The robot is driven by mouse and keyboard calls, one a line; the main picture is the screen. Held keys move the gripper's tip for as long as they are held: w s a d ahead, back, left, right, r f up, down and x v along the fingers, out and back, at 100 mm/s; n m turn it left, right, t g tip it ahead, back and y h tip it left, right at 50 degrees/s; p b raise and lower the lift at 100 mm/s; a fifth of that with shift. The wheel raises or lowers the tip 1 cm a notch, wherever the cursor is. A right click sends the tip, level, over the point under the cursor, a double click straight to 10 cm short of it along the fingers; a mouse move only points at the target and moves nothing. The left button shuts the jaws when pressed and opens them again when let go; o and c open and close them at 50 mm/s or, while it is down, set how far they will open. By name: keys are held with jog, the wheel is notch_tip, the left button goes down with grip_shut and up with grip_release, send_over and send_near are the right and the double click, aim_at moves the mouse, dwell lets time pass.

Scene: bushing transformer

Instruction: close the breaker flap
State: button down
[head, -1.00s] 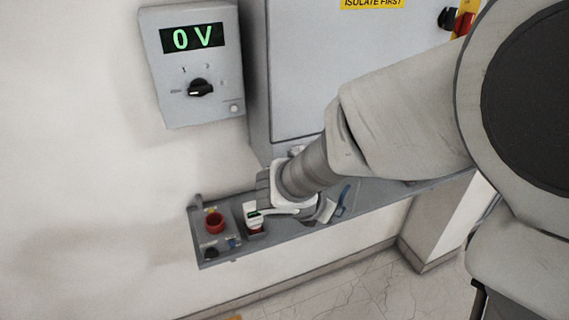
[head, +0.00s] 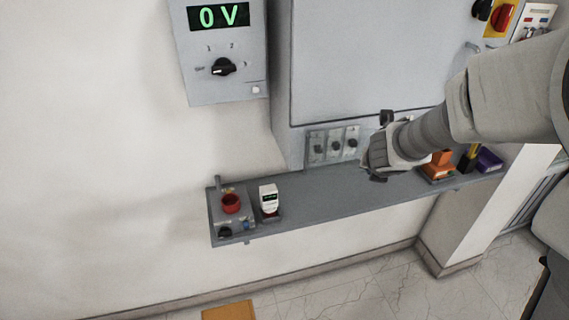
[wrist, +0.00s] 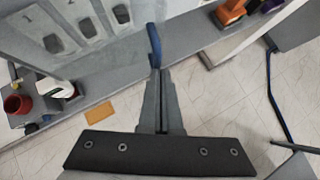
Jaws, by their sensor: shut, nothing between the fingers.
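Three breakers with dark toggles (head: 335,146) sit in pale recessed plates low on the grey cabinet (head: 365,60). They also show at the upper left of the wrist view (wrist: 53,43). I cannot single out a separate flap over them. My gripper (wrist: 159,73) is shut and empty, to the right of the breakers and above the shelf. In the head view its fingers are mostly hidden behind the wrist. A curved blue piece (wrist: 153,42) shows just beyond the fingertips in the wrist view; I cannot tell whether they touch it.
A grey shelf (head: 315,203) runs below the cabinet. It bears a red button box (head: 231,204), a white meter (head: 268,197), and orange (head: 441,158) and purple (head: 489,159) items at right. A 0 V display box (head: 222,50) hangs at left. The shelf's middle is clear.

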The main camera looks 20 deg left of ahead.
jog(key=w+p, duration=0.1)
jog(key=w, duration=0.3)
jog(key=shift+r, duration=0.1)
dwell(0.6)
jog(key=shift+s, duration=0.1)
